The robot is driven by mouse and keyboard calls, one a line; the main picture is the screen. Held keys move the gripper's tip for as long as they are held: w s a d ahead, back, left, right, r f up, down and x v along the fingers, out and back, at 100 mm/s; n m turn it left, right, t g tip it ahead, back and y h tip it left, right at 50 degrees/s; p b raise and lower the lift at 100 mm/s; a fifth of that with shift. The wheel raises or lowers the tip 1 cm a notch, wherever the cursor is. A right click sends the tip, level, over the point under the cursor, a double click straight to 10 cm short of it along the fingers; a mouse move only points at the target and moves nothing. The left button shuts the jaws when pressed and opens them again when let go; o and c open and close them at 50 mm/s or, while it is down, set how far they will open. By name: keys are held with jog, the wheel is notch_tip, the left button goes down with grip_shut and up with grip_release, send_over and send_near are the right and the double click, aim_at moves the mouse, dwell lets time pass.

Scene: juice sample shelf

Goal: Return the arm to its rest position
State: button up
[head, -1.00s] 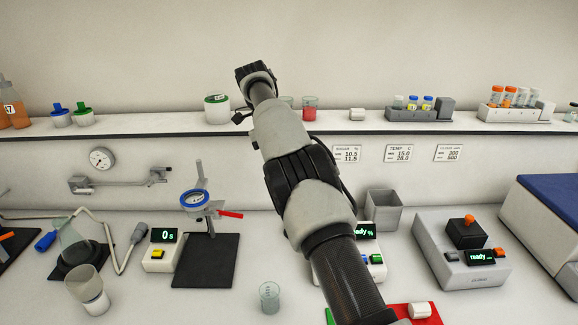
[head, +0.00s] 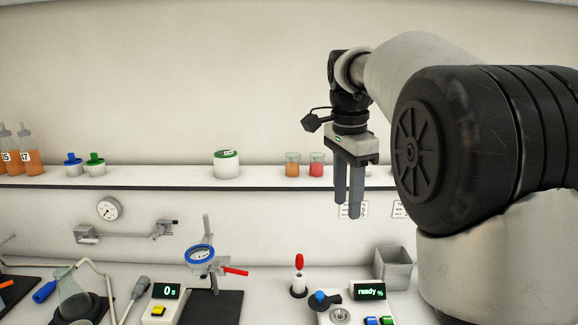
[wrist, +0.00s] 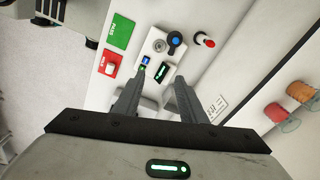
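My arm is folded up at the right of the head view. My gripper (head: 348,208) hangs pointing down in front of the wall, its fingertips just below shelf height in the picture. In the wrist view my gripper (wrist: 157,82) has its two fingers apart, with nothing held between them.
The shelf (head: 130,184) carries a white jar with a green lid (head: 227,165) and two beakers, an orange one (head: 292,165) and a red one (head: 317,165). On the bench stand a meter (head: 368,291), a grey bin (head: 394,268) and a red-handled tool (head: 299,272).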

jog(key=s+d+n+t+y, duration=0.1)
jog(key=s+d+n+t, duration=0.15)
jog(key=s+n, duration=0.9)
jog(key=s+f+n+t, duration=0.2)
jog(key=s+f, duration=0.5)
jog(key=s, duration=0.7)
jog(key=shift+a+f+n, duration=0.2)
jog(key=shift+a+n, duration=0.05)
jog(key=shift+n, duration=0.1)
